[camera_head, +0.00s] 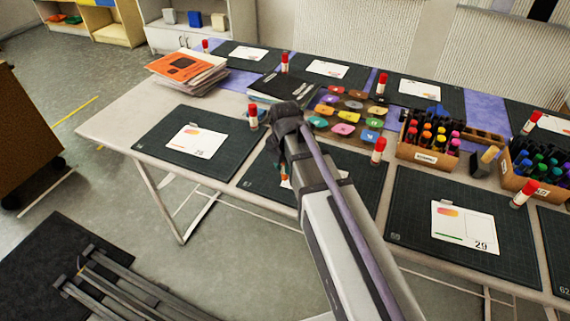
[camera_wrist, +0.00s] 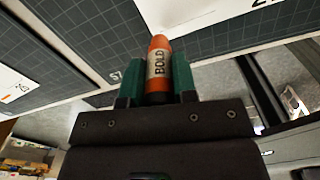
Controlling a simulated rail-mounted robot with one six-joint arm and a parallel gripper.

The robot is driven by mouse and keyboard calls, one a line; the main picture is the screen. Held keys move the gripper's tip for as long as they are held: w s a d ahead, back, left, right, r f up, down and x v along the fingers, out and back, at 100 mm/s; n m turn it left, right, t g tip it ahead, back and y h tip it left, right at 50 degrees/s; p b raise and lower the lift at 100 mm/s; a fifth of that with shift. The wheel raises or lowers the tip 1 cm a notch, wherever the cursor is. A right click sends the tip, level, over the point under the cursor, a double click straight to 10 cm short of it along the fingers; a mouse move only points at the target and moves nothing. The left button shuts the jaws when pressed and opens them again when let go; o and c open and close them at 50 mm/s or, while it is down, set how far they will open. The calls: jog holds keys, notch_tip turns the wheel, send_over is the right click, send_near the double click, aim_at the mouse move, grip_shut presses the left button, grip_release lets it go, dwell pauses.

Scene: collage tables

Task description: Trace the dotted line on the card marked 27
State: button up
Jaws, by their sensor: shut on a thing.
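My gripper (camera_wrist: 158,86) is shut on an orange marker (camera_wrist: 158,62) labelled BOLD, held between its two green fingers. In the wrist view the marker's end points at a white card (camera_wrist: 195,14), whose number is cut off after a 2. I cannot tell whether the tip touches it. In the head view that card (camera_head: 286,183) lies on the middle front mat (camera_head: 262,178), mostly hidden by my arm. Its number and dotted line are not readable there. A small orange bit of the marker (camera_head: 284,173) shows beside my arm.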

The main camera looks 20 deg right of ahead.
jog(key=shift+f+b, duration=0.6)
dwell(0.3)
jog(key=shift+s+d, duration=0.45)
jog(key=shift+d, duration=0.15)
jog(key=shift+s+d, duration=0.45)
jog(key=shift+d, duration=0.1)
jog(key=shift+s+d, duration=0.1)
jog(key=shift+s+d, duration=0.3)
jog(key=shift+d, duration=0.2)
jog(key=shift+s, duration=0.1)
jog(key=shift+s+d, duration=0.4)
jog(key=shift+d, duration=0.15)
